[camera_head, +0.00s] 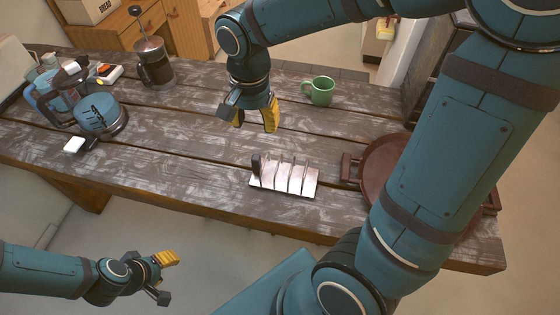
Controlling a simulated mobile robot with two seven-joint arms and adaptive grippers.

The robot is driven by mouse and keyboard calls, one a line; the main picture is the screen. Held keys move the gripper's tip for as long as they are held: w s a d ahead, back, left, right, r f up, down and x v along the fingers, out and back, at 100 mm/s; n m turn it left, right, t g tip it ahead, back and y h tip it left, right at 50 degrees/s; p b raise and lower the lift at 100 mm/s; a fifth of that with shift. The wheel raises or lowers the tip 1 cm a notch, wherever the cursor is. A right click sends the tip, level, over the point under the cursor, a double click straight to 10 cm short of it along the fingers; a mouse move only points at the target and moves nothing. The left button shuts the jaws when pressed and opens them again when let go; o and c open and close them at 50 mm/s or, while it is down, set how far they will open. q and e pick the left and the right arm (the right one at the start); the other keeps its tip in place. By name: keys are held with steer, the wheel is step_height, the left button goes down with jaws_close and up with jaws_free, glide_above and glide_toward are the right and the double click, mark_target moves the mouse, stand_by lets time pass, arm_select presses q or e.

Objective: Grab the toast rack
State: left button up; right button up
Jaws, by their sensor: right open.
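The toast rack (288,178) is a small pale metal rack with upright dividers and a dark knob at its left end. It stands on the wooden table (190,150) near the front edge, right of the middle. My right gripper (254,118) points down over the table, behind and a little left of the rack, open and apart from it, with yellow finger pads. My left gripper (166,278) is low at the bottom left, in front of the table and away from the rack. Its fingers look spread, with nothing between them.
A green mug (319,91) stands behind the rack. A dark red round tray (385,165) lies to the right, partly hidden by my arm. The table between kettle and rack is clear.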

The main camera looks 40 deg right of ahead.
mark_target(258, 158)
steer(key=f, duration=0.8)
steer(key=shift+s+a+f+b, duration=0.15)
steer(key=shift+s+f+b, duration=0.1)
steer(key=shift+f+b, duration=0.1)
steer(key=f, duration=0.4)
steer(key=shift+w+f, duration=0.2)
steer(key=shift+f, duration=0.15)
steer(key=shift+c, duration=0.3)
jaws_close()
